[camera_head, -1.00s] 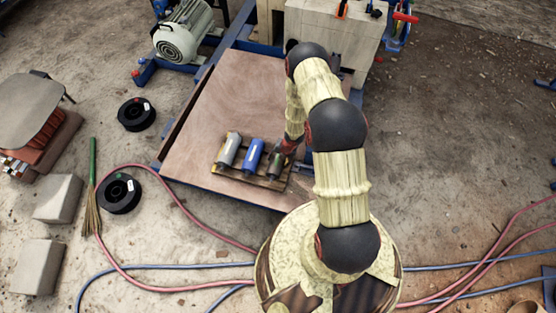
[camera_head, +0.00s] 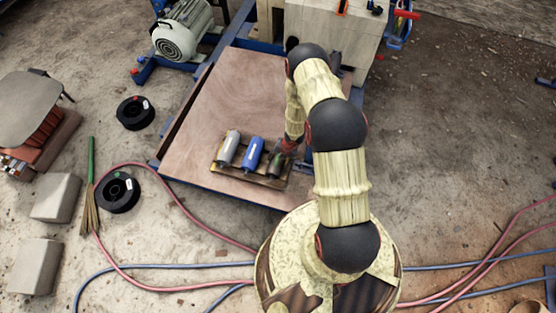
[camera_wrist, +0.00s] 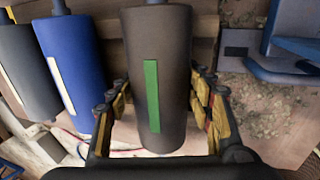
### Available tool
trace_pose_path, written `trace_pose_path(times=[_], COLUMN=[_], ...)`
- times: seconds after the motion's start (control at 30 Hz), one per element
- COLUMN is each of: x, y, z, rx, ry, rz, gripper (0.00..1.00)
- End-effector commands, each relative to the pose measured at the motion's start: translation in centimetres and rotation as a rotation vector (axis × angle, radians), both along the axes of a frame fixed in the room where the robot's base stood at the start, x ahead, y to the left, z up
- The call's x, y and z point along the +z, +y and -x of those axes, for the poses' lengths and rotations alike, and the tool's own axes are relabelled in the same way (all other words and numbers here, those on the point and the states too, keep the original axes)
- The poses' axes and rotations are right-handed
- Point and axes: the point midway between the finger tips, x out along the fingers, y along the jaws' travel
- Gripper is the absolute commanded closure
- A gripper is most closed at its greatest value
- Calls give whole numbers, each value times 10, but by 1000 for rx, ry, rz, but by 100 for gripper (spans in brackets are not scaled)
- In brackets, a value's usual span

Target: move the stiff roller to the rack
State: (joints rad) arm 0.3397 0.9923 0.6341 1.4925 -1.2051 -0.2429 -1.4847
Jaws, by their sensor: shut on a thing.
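A dark grey-brown roller with a green strip (camera_wrist: 153,95) is between the fingers of my gripper (camera_wrist: 160,105) in the wrist view. My gripper is shut on it, with fingers on both sides. In the head view this dark roller (camera_head: 275,166) is at the right end of a wooden rack (camera_head: 219,168), partly hidden by my gripper (camera_head: 288,148). I cannot tell whether it is clear of the rack. A blue roller (camera_head: 252,154) and a light grey roller (camera_head: 228,149) with pale strips lie to its left on the rack.
The rack sits on a brown board (camera_head: 225,95) with free room behind it. A grey motor (camera_head: 182,32) and a pale block-like machine body (camera_head: 330,35) stand at the back. Black spools (camera_head: 119,193), hoses and grey blocks lie on the floor at left.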

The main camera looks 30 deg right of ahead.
Motion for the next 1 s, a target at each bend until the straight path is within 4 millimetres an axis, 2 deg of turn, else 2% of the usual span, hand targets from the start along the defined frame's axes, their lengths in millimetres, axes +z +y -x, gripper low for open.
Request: trace_pose_path(times=[0.2, 0.23, 0.6, 0.87, 1.0], x=[-4, -4, -4, -5, 1], y=[0, 0, 0, 0, -1], z=[-1, -1, 0, 1, 1], rx=[0, 0, 0, 0, -1], ry=[-2, -2, 0, 2, 1], rz=[1, 1, 0, -1, 1], gripper=[100, 48, 28, 28, 28])
